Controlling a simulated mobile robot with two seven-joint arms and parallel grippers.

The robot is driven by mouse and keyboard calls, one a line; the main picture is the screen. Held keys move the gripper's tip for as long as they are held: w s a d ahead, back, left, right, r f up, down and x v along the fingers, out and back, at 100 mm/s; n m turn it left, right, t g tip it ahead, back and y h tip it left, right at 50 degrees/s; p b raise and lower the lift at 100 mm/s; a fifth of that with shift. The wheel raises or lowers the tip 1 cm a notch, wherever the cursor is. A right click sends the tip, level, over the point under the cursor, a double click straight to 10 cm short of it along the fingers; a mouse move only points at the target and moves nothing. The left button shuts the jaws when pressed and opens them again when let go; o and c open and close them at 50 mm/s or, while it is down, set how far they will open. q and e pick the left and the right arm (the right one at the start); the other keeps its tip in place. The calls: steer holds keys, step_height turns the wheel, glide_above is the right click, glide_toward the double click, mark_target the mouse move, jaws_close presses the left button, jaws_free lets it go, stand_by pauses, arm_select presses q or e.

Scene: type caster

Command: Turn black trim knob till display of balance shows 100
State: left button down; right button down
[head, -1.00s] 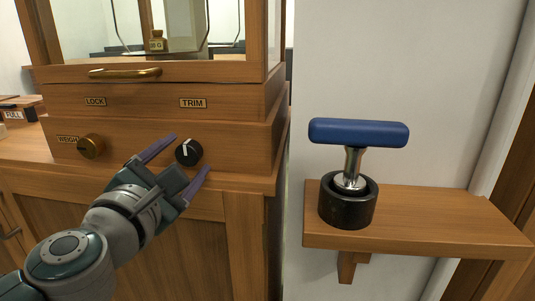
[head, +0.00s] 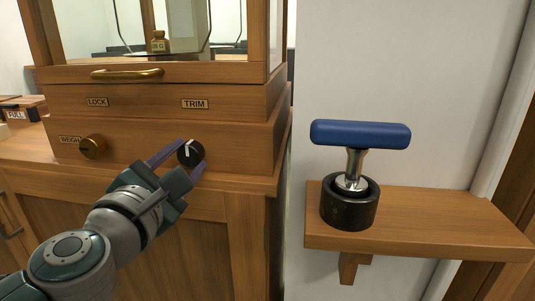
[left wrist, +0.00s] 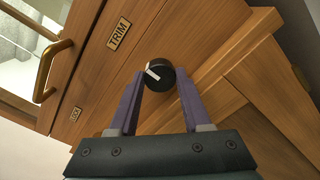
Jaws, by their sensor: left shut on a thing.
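The black trim knob (head: 190,153) with a white pointer sits on the front of the wooden balance case (head: 225,148), under the TRIM label (head: 194,104). Its pointer is close to upright in the head view. My left gripper (head: 178,156) has its purple fingers on either side of the knob and is shut on it. In the left wrist view the knob (left wrist: 158,74) is between the two fingertips (left wrist: 158,82). The balance's display is not in view. My right gripper is not in view.
A blue-handled tool (head: 360,134) stands in a black cup (head: 349,208) on a wooden shelf (head: 440,215) at right.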

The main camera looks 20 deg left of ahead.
arm_select(q)
steer(key=m+p, duration=0.2)
steer(key=m, duration=0.4)
steer(key=shift+r+p, duration=0.1)
steer(key=shift+p, duration=0.2)
steer(key=m+p, duration=0.1)
steer(key=m, duration=0.4)
steer(key=shift+p, duration=0.35)
steer(key=shift+m, duration=0.4)
steer(key=shift+c, duration=1.8)
jaws_free()
